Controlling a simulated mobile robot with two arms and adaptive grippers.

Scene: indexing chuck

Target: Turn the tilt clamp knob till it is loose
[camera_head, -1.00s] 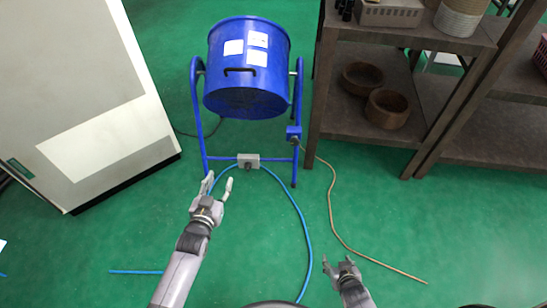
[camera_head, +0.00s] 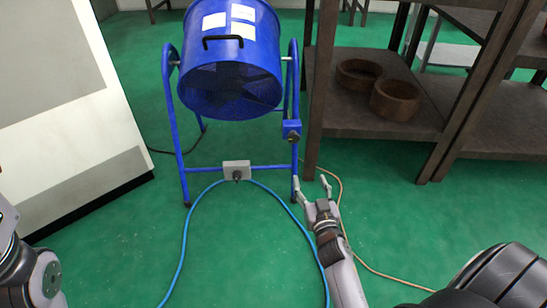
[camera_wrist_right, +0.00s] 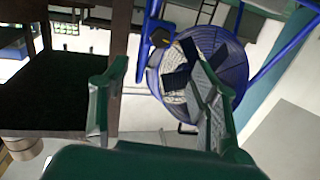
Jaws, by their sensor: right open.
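The blue drum fan (camera_head: 232,70) hangs tilted between the uprights of its blue tube stand (camera_head: 175,125). A blue box (camera_head: 291,130) with a dark round part sits on the stand's right upright; it also shows in the right wrist view (camera_wrist_right: 160,36). A grey box (camera_head: 237,170) with a small dark knob sits on the lower crossbar. I cannot tell for sure which part is the tilt clamp knob. My right gripper (camera_head: 312,187) is open and empty, in front of and below the blue box, apart from the stand. My left gripper is out of view.
A dark shelf (camera_head: 370,120) with two wooden bowls (camera_head: 395,99) stands close at the right. A pale cabinet (camera_head: 75,130) stands at the left. A blue cable (camera_head: 186,235) and a tan cable (camera_head: 370,265) lie on the green floor, which is otherwise open in front.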

